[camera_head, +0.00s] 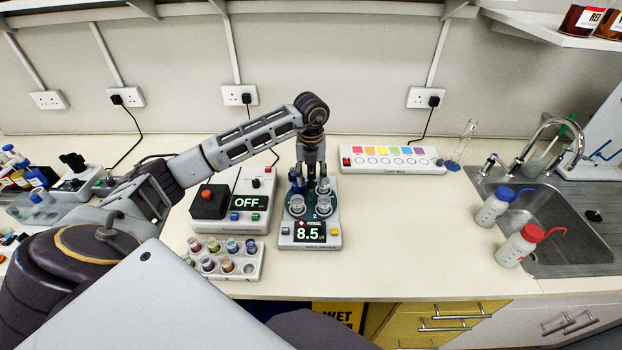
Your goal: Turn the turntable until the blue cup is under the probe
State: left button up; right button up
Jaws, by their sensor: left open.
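The turntable (309,212) is a dark teal disc on a grey meter with a lit display (309,232) reading 8.5. Small clear cups stand on it: one at front left (297,205), one at front right (323,206) and one behind at right (323,186). Their contents are too small to tell, so I cannot pick out the blue cup. My left gripper (309,177) points down over the back of the turntable, open. It hides the back of the disc. I cannot make out the probe. My right gripper is out of view.
Left of the meter is a box (247,202) reading OFF, with a red-buttoned black block (209,201). A rack of colored vials (227,257) lies in front. A color-strip panel (391,159) is behind right. Bench right of the meter is clear up to two bottles (494,207) (517,246) by the sink.

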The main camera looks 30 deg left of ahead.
pick_arm(q)
jog(key=shift+f, duration=0.95)
jog(key=shift+c, duration=0.2)
grip_shut()
